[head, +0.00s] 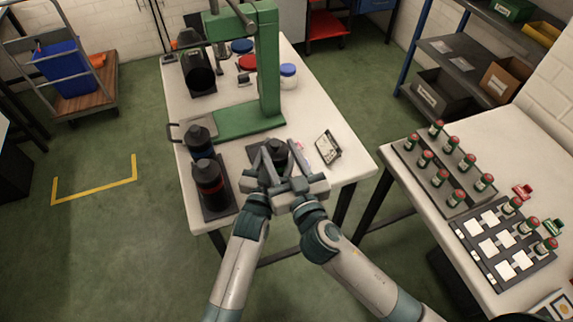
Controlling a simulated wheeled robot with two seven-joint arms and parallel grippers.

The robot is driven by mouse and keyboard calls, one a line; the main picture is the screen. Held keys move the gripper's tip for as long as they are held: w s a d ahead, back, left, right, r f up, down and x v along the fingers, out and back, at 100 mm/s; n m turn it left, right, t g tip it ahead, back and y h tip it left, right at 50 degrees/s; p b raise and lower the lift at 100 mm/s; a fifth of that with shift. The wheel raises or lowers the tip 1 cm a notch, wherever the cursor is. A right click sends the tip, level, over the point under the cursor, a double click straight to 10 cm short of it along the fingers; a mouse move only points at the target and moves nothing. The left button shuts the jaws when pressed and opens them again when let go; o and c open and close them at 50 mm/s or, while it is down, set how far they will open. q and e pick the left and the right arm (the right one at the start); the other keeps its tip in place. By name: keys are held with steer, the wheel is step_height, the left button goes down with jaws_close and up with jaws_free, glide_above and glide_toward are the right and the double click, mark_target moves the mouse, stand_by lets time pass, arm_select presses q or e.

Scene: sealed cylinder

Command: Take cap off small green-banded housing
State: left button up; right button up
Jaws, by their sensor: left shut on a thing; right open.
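A dark, short cylindrical piece (280,146) sits between my two grippers at the front of the middle table. It may be the small housing, but its band is hidden, and I cannot tell its cap from its body. My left gripper (267,160) is shut on this dark piece from the left. My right gripper (298,160) is open close beside it on the right. The fingers and wrists cover most of its lower part.
A green press (268,70) rises behind. A small tilted panel (327,146) stands to the right. Red-capped vials (437,178) fill racks on the right table.

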mark_target(275, 142)
steer(key=shift+x, duration=1.9)
jaws_close()
steer(key=shift+r, duration=0.45)
steer(key=shift+r, duration=0.35)
steer(key=shift+r, duration=0.4)
steer(key=shift+r, duration=1.95)
